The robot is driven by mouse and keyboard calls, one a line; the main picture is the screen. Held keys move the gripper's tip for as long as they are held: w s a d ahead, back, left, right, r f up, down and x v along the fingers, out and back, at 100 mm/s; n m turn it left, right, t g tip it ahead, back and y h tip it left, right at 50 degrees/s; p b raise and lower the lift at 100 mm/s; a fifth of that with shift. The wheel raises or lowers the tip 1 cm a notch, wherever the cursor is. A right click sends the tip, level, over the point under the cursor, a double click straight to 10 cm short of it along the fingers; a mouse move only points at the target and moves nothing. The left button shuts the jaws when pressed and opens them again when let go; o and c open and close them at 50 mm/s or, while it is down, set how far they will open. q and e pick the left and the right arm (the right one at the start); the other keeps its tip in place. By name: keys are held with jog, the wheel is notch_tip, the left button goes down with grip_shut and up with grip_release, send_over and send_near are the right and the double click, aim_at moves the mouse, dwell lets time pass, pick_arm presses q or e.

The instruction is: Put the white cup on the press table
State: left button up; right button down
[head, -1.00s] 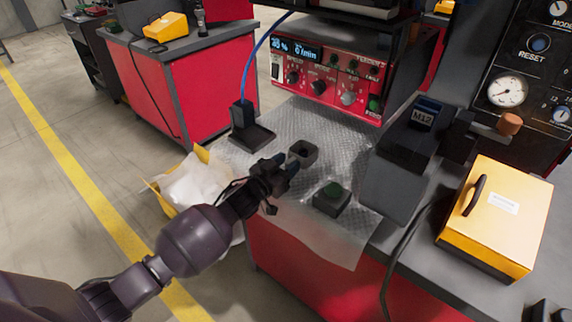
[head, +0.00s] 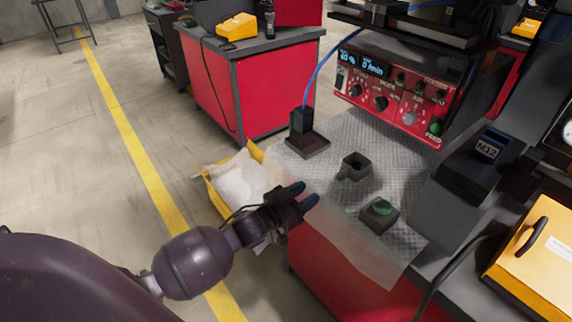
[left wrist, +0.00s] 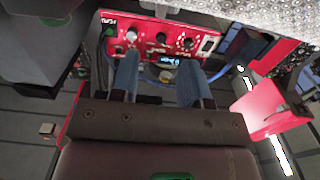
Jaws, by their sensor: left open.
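No clearly white cup shows in the head view. A small dark grey, open-topped cup-like holder (head: 354,166) stands upright on the silvery textured table top (head: 385,140); I cannot tell whether it is the cup meant. My left gripper (head: 304,194) is open at the table's left front edge, to the left and nearer than the holder, apart from it. Nothing shows held in it. In the left wrist view its two blue fingers (left wrist: 160,82) are spread, with the red control panel (left wrist: 150,32) beyond. My right gripper is not in view.
A green button box (head: 379,213) sits near the table's front edge. A dark block with a blue cable (head: 303,130) stands at the back left. A yellow bin with white sheeting (head: 240,180) is beside the table. A yellow case (head: 535,255) is at right.

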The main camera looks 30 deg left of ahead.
pick_arm(q)
jog(key=s+a+f+n+g+y, duration=0.1)
jog(key=s+f, duration=0.3)
jog(key=s, duration=0.4)
jog(key=s+a+f+n+g+y, duration=0.1)
jog(key=s+f+g+y, duration=0.2)
jog(key=s, duration=0.6)
jog(key=s+f+g+y, duration=0.2)
jog(key=s+f, duration=0.3)
jog(key=s, duration=0.4)
jog(key=shift+a+n, duration=0.4)
jog(key=shift+s+a+r+p, duration=0.1)
jog(key=shift+r+p, duration=0.55)
jog(key=shift+p, duration=0.25)
